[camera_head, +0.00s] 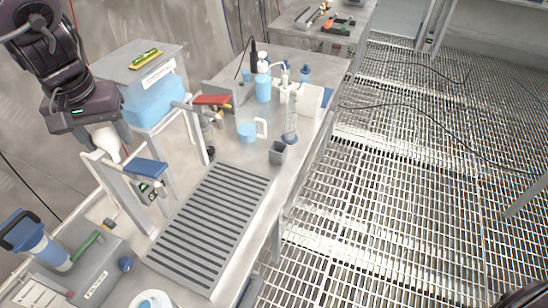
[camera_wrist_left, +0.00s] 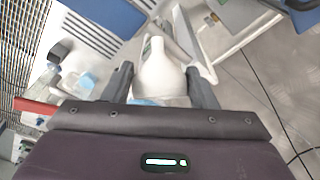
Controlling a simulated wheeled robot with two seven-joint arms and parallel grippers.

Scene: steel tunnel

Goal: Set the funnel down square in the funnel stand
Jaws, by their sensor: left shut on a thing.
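My left gripper (camera_head: 108,146) is shut on a white tapered piece, which looks like the funnel (camera_head: 107,140). In the left wrist view the funnel (camera_wrist_left: 160,72) sits between the two fingers of my left gripper (camera_wrist_left: 160,82), wide part near the palm and narrow part pointing away. In the head view the gripper partly hides it. I cannot surely pick out the funnel stand.
The bench holds a slotted grey mat (camera_head: 208,222), a small grey square cup (camera_head: 277,153), a blue-filled jug (camera_head: 247,132), a glass cylinder (camera_head: 290,124) and several bottles. A light-blue bin (camera_head: 154,100) stands behind the frame. The grated floor at right is mostly clear.

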